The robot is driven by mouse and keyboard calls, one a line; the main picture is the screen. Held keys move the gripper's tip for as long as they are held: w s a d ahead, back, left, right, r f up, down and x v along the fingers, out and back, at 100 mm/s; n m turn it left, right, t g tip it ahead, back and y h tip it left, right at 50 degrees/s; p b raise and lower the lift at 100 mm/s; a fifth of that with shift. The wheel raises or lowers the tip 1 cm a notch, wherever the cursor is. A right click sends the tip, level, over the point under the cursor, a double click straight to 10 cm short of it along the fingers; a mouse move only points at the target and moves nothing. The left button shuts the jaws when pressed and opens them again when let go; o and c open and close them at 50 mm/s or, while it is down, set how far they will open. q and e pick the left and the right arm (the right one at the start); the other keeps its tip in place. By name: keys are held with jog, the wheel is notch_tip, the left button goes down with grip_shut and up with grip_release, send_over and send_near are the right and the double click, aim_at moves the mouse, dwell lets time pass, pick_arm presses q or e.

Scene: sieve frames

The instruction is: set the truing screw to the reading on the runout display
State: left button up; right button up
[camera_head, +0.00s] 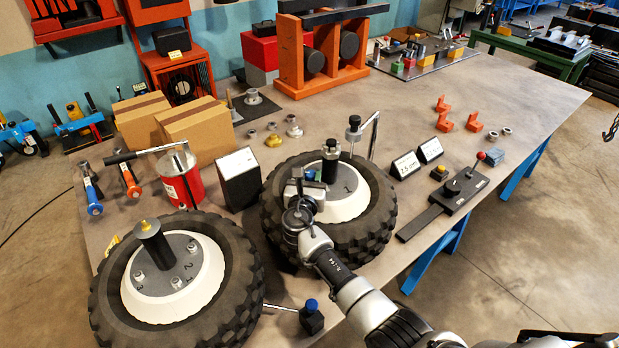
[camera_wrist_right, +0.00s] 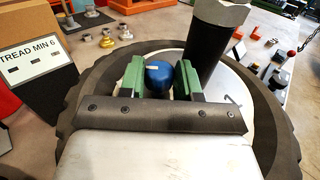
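The truing screw's blue knob (camera_wrist_right: 158,76), with a small white mark on top, sits between the green fingers of my right gripper (camera_wrist_right: 160,80). The fingers flank it closely on both sides and appear to touch it. In the head view my right gripper (camera_head: 310,180) is over the left side of the wheel hub (camera_head: 347,195), beside its dark upright post (camera_head: 330,165), and mostly hides the knob. A small tilted display (camera_head: 405,166) right of the wheel seems to read 2.5 mm. A second display (camera_head: 430,150) is behind it, its text too small to read. My left gripper is not in view.
A second wheel (camera_head: 245,270) lies at front left, near another blue-knobbed block (camera_head: 311,318). A dark sign (camera_wrist_right: 35,80) reading TREAD MIN 6 stands left of my gripper. A lever box (camera_head: 462,190) and orange blocks (camera_head: 474,122) are at right.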

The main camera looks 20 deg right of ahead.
jog(key=c, duration=0.4)
jog(key=h+b, duration=0.1)
jog(key=m+g+h, duration=0.1)
jog(key=m+h+b, duration=0.1)
jog(key=shift+w+a+f+g+b, duration=0.15)
jog(key=shift+a+f+g+b, duration=0.1)
jog(key=shift+g+b, duration=0.15)
jog(key=m+g+h+b, duration=0.2)
jog(key=h+b, duration=0.1)
jog(key=shift+w+m+g, duration=0.1)
jog(key=shift+m+g, duration=0.3)
jog(key=shift+a+r+m+g+h+b, duration=0.1)
jog(key=shift+r+m+g+h+b, duration=0.05)
jog(key=shift+m+g+h+b, duration=0.75)
jog(key=o, duration=0.7)
jog(key=shift+r, duration=0.1)
